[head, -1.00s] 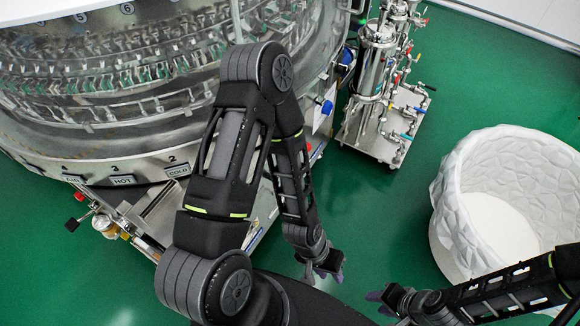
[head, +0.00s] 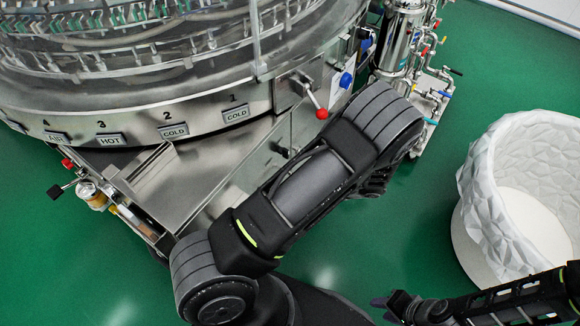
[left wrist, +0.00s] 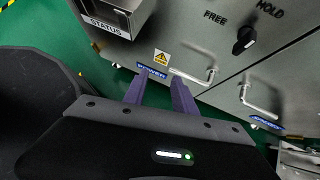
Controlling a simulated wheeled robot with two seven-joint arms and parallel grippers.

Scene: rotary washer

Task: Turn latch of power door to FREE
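In the left wrist view, a black latch knob (left wrist: 244,40) sits on a grey metal panel (left wrist: 200,45) at the upper right. The label FREE (left wrist: 215,17) is to its left and HOLD (left wrist: 270,9) is above it to the right. The knob's grip slants up to the right, toward HOLD. My left gripper (left wrist: 158,80) has its two purple fingers apart with nothing between them, below and left of the knob and not touching it. In the head view my left arm hides that gripper. My right gripper (head: 382,309) is low in the head view, its fingers apart and empty.
The washer (head: 150,100) fills the head view's upper left, with a red-ball lever (head: 322,114). A steel filter unit (head: 405,45) stands behind my left arm. A white round tub (head: 485,190) is at right. Two bent metal handles (left wrist: 195,77) (left wrist: 258,100) project from the panel below the knob.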

